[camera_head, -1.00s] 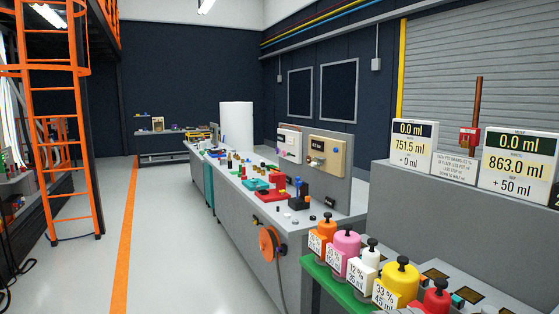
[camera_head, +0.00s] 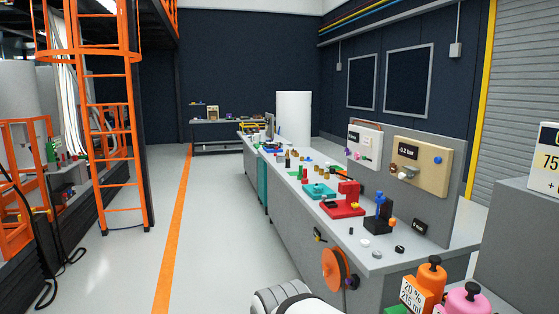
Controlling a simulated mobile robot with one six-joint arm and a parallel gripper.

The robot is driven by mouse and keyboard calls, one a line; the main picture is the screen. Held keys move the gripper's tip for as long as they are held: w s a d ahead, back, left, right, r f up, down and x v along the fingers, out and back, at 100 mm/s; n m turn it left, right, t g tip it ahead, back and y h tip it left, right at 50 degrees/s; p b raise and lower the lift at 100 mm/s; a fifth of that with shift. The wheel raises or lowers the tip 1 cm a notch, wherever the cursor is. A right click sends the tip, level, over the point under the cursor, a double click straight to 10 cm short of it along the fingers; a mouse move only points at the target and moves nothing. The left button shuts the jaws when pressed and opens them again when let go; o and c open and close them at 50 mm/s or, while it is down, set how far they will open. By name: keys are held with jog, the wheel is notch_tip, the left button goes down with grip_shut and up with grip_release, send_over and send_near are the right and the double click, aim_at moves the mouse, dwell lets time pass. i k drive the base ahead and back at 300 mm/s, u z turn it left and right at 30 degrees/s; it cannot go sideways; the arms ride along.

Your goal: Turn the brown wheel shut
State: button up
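A tan panel (camera_head: 423,165) at the back of the bench carries a small display and a pale knob. A white and grey rounded part of my arm shows at the bottom edge. My gripper is out of view.
The long grey bench (camera_head: 300,215) holds many small tools. Orange (camera_head: 425,282) and pink (camera_head: 465,299) bottles stand at the lower right. An orange ladder (camera_head: 105,110) stands at the left. The floor (camera_head: 212,235) between is clear, with an orange stripe.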

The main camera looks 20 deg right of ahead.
aim_at(393, 168)
jog(key=z, duration=0.2)
jog(key=i, duration=1.55)
jog(key=z, duration=0.95)
jog(key=i, duration=0.55)
jog(key=z, duration=0.3)
jog(key=k, duration=0.7)
jog(key=z, duration=0.25)
jog(key=i, duration=0.7)
jog(key=u, duration=0.1)
